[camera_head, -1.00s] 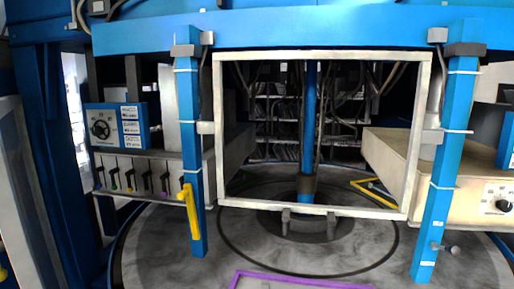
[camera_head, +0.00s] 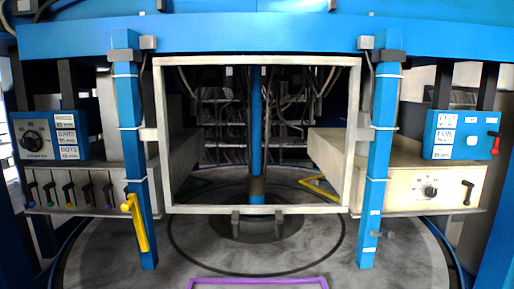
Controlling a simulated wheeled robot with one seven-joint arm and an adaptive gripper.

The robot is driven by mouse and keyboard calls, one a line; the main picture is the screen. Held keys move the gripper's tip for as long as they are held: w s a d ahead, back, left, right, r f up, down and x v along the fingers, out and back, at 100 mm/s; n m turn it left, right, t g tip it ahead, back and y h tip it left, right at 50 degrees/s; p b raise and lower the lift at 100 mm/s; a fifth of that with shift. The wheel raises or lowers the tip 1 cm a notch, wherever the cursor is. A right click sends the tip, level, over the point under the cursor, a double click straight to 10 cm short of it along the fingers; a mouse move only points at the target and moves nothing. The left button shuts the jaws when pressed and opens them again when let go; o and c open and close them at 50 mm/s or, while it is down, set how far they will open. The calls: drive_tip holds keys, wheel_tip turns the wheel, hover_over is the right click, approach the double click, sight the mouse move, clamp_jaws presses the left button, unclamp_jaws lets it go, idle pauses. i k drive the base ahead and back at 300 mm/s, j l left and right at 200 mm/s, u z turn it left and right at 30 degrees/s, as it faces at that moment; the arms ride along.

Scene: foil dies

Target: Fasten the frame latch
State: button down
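A pale rectangular frame (camera_head: 256,210) stands upright between two blue posts, the left post (camera_head: 128,90) and the right post (camera_head: 383,105). A yellow lever (camera_head: 137,222) hangs at the lower left post, slightly tilted. A small grey pin with a knob (camera_head: 384,234) sticks out of the lower right post. My gripper is not in view.
A left panel (camera_head: 75,188) carries several coloured levers below a blue dial box (camera_head: 45,137). A right panel (camera_head: 420,190) has a knob and handle below a blue switch box (camera_head: 465,134). A purple outline (camera_head: 258,281) lies on the grey round floor in front.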

sight(133, 203)
drive_tip(key=u, duration=1.3)
drive_tip(key=j+z, duration=0.45)
drive_tip(key=j, duration=1.25)
drive_tip(key=k, duration=0.05)
